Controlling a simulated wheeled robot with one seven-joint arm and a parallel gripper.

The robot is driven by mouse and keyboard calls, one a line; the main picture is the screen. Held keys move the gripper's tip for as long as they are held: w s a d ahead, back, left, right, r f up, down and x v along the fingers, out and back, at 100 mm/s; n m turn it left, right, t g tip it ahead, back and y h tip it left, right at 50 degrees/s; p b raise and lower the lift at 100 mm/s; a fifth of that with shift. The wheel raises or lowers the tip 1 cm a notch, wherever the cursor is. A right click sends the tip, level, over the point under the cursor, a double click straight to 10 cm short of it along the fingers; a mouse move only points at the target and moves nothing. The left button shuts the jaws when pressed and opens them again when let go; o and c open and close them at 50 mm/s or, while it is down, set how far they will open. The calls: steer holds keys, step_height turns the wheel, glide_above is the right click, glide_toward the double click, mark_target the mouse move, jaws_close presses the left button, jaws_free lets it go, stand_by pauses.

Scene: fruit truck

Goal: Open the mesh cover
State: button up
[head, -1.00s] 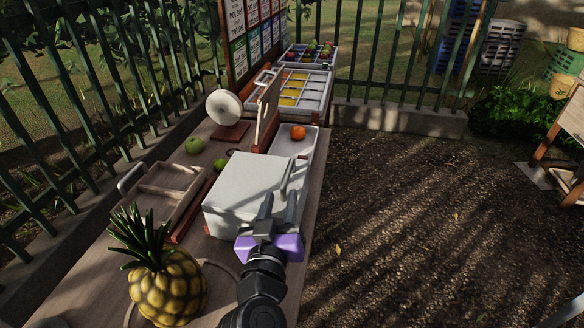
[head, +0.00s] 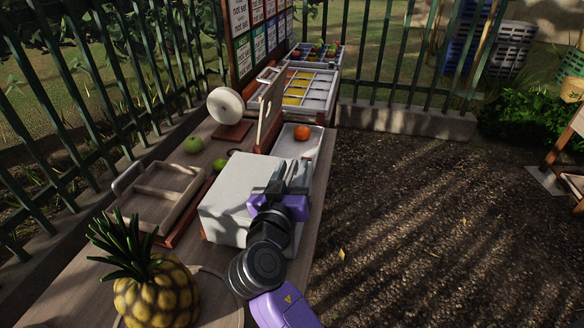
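A pale, box-shaped cover (head: 232,182) stands on the wooden counter, and I take it as the mesh cover. It looks shut, and no mesh weave can be made out at this size. My gripper (head: 287,168) is over its right side, where its upright handle shows in the earlier view. The fingers look apart, pointing away from me. The handle is now mostly hidden by the fingers, so contact with it cannot be told.
A pineapple (head: 155,290) stands at the near left, beside a wooden tray (head: 150,197). A white tray (head: 290,148) with an orange (head: 302,132) lies behind the cover. Green fruits (head: 193,145) and a round white disc (head: 224,106) are further left. Right of the counter is open ground.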

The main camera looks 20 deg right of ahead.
steer(key=shift+w+d, duration=0.1)
jaws_close()
steer(key=shift+d, duration=0.1)
stand_by(1.3)
